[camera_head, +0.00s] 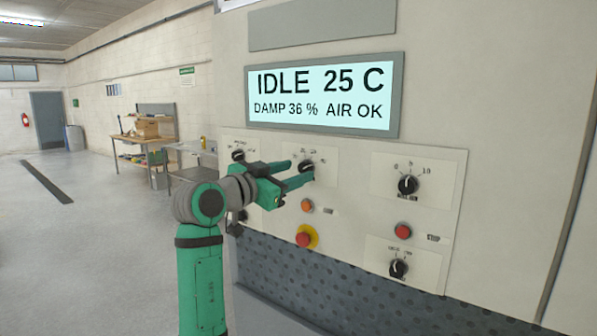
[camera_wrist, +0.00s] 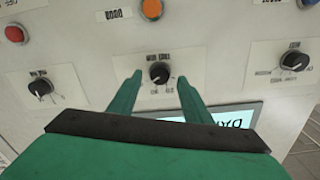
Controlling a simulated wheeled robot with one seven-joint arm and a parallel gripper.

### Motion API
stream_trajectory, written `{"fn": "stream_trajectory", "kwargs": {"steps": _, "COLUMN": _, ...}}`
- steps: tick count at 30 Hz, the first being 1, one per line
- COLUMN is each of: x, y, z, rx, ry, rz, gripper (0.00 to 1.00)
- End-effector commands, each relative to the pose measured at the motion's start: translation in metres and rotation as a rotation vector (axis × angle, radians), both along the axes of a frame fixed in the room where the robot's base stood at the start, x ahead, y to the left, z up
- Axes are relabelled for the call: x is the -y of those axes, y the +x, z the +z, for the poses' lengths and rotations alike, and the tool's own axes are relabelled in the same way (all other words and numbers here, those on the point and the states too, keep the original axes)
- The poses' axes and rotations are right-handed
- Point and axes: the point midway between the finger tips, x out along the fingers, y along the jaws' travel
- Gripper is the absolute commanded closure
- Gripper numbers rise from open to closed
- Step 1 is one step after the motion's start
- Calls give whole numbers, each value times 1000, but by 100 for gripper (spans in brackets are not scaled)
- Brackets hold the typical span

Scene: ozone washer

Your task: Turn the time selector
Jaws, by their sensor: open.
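Black rotary knobs sit on the pale washer panel. I cannot read which one is labelled as the time selector. My gripper (camera_head: 300,171) is open and empty at the upper middle knob (camera_head: 306,167). In the wrist view this knob (camera_wrist: 159,72) shows between the two green fingertips, with a gap on each side. I cannot tell how deep the fingers reach around it. The right knob (camera_head: 408,185) has a scale with 0, 5 and 10. A further knob (camera_head: 398,268) is at lower right, and one (camera_head: 238,155) at upper left.
The display (camera_head: 320,95) reads IDLE 25 C, DAMP 36 %, AIR OK. An orange button (camera_head: 306,205) and a red emergency button (camera_head: 304,239) on yellow lie below the middle knob. A red button (camera_head: 403,230) is at right. Benches (camera_head: 145,140) stand far behind at left.

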Motion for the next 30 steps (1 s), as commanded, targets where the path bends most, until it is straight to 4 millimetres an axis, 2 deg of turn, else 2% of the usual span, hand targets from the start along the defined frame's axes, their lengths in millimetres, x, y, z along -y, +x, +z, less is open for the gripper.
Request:
{"fn": "stream_trajectory", "kwargs": {"steps": 6, "x": 12, "y": 17, "z": -1, "rx": -1, "ry": 1, "rz": 0, "gripper": 55}}
{"fn": "stream_trajectory", "kwargs": {"steps": 17, "x": 15, "y": 20, "z": 0, "rx": 1, "ry": 1, "rz": 1, "gripper": 55}}
{"fn": "stream_trajectory", "kwargs": {"steps": 22, "x": 15, "y": 20, "z": 0, "rx": 0, "ry": 0, "rz": 1, "gripper": 96}}
{"fn": "stream_trajectory", "kwargs": {"steps": 30, "x": 15, "y": 20, "z": 0, "rx": -10, "ry": -13, "rz": 0, "gripper": 96}}
